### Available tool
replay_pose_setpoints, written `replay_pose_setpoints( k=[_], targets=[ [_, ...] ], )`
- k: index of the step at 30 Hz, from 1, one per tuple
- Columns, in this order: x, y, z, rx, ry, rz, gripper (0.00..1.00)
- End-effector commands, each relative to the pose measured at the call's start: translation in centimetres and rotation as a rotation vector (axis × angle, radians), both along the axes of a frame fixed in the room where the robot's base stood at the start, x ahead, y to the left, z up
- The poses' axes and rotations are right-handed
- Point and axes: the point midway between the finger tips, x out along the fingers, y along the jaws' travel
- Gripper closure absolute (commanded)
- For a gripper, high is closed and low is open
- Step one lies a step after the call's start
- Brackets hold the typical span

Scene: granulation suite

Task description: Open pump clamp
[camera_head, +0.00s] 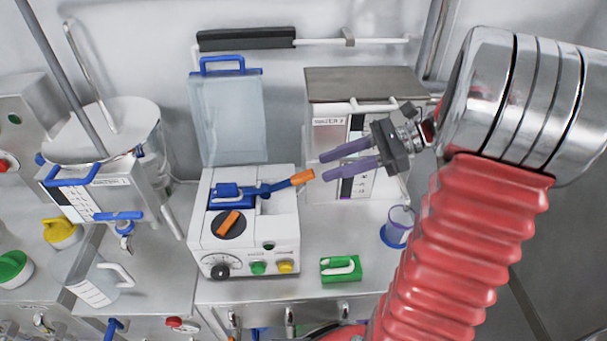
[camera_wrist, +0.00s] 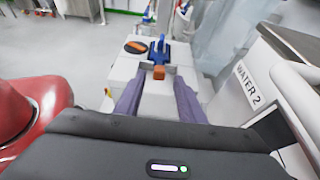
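The pump (camera_head: 255,232) is a white box on the bench with knobs on its front. Its clamp (camera_head: 228,193) is blue, on the pump's top, and its blue lever with an orange tip (camera_head: 303,177) points right and slightly up. My gripper (camera_head: 323,167) has two purple fingers, apart and empty, just right of the orange tip. In the wrist view the orange tip (camera_wrist: 158,73) appears between the fingertips or just beyond them; contact cannot be told. The blue clamp (camera_wrist: 158,50) lies behind it.
An orange knob (camera_head: 229,223) sits on the pump's top, and a clear blue-handled lid (camera_head: 226,118) stands upright behind. The WATER 2 unit (camera_wrist: 262,80) stands close to my gripper. A green block (camera_head: 340,269) and a clear cup with a blue base (camera_head: 397,228) are on the bench.

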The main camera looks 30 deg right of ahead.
Motion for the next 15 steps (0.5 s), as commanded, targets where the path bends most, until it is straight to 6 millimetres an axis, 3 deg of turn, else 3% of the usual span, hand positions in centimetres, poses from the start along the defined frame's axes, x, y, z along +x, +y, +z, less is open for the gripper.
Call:
replay_pose_setpoints(
  k=[15],
  targets=[
    [0.18,0.58,-0.28,0.002,0.009,-0.002,0.64]
  ],
)
